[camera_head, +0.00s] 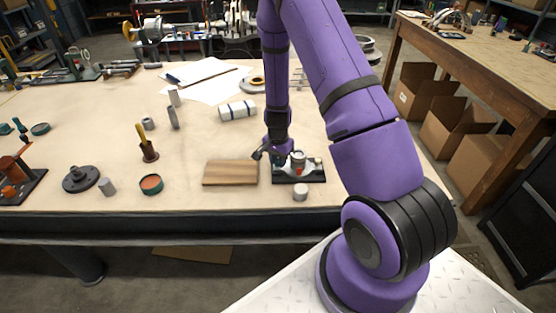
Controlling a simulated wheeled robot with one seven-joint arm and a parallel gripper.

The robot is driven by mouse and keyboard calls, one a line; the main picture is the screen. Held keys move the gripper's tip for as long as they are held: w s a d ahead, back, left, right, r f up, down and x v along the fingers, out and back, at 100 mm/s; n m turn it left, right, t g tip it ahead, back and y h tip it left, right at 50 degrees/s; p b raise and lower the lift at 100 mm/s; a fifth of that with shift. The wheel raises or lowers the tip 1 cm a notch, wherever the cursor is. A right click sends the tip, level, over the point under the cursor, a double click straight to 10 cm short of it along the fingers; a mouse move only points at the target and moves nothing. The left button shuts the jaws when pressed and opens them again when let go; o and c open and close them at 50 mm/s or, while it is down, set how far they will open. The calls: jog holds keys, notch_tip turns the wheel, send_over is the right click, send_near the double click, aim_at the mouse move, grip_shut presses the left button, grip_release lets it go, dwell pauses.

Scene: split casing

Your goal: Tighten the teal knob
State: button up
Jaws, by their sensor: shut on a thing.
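My gripper (272,155) hangs from the purple arm and points down over the left end of a small dark base (300,180) near the table's front edge. Its fingers are shut on the teal knob (279,159), of which only a small patch shows between and below them. The split casing stands on the dark base, with a pale grey round part (298,158) right of the gripper and a small red spot below it. The knob's seating is hidden by the fingers.
A wooden block (230,172) lies just left of the dark base. A short grey cylinder (300,192) stands in front of it. A white roll (238,110) and white paper sheets lie farther back. A wooden-handled tool (148,145) stands to the left.

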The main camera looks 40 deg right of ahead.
jog(key=shift+m, duration=0.6)
jog(key=o, duration=0.9)
jog(key=shift+o, duration=0.2)
notch_tip(320, 180, up, 11)
dwell(0.5)
